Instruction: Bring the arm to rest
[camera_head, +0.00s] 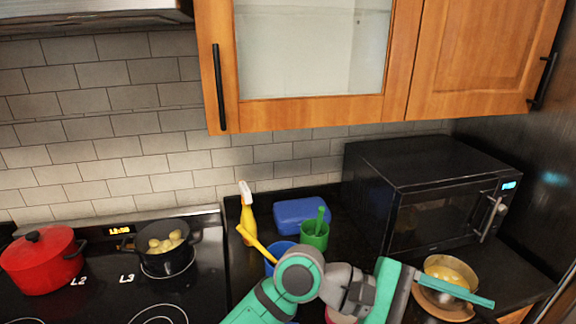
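My arm is teal and grey and reaches in from the bottom middle of the head view. My gripper (455,288) points right, over a bowl with yellow contents (450,270) on the counter in front of the microwave. One long teal finger shows clearly across the bowl. The other finger is not clearly visible, so I cannot tell how far apart they are. I see nothing held. Whether the finger touches the bowl cannot be told from this view. The lower part of the arm is cut off by the frame.
A black microwave (430,200) stands at the back right. A yellow spray bottle (247,215), blue box (302,213), green cup (314,236) and blue cup (277,252) crowd the counter behind my arm. A red pot (42,262) and black pot (168,256) sit on the stove.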

